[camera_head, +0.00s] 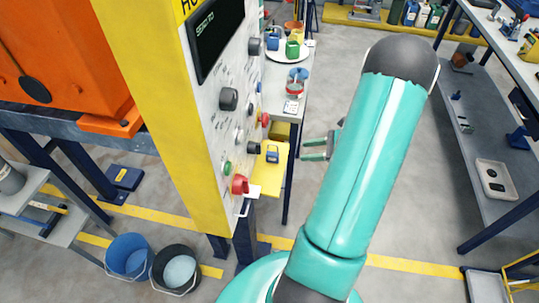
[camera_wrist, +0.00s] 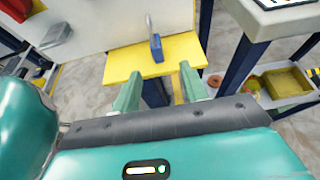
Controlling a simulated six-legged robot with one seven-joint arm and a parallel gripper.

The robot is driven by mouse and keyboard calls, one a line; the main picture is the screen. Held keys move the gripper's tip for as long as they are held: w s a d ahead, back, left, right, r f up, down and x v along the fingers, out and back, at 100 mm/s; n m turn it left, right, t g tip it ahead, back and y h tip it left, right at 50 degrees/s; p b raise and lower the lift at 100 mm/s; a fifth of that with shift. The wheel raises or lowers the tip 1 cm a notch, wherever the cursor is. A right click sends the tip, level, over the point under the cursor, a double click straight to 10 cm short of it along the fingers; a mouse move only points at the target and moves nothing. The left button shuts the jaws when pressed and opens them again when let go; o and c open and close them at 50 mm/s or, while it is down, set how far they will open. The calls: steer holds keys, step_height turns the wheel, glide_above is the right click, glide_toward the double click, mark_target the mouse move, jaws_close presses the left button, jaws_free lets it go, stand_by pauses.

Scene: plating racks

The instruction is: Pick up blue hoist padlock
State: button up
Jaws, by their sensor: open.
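The blue hoist padlock (camera_head: 272,154) stands on a small yellow shelf (camera_head: 268,179) at the side of the control cabinet. In the wrist view the blue padlock (camera_wrist: 156,47) is upright near the far edge of the yellow shelf (camera_wrist: 125,65), seen narrow, with a pale shackle on top. My gripper (camera_head: 302,150) is to the right of the shelf in the head view, its green fingers apart and pointing toward the padlock. In the wrist view my gripper (camera_wrist: 159,82) is open and empty, and the padlock shows beyond the gap between the fingers, not touching them.
The control cabinet (camera_head: 220,120), with knobs and buttons, rises beside the shelf. Behind, a bench holds a white plate (camera_head: 288,57) with other padlocks, including a blue and a green one. Two buckets (camera_head: 128,257) stand on the floor. A grey rack (camera_head: 485,150) stands at right.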

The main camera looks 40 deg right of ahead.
mark_target(275, 156)
steer(key=shift+s+a+x, duration=0.1)
steer(key=shift+x, duration=1.95)
steer(key=shift+s+a+x, duration=0.1)
steer(key=shift+x, duration=1.95)
steer(key=shift+s+a+x, duration=0.1)
steer(key=shift+s+x, duration=0.05)
steer(key=shift+x, duration=1.9)
steer(key=shift+f, duration=0.15)
jaws_close()
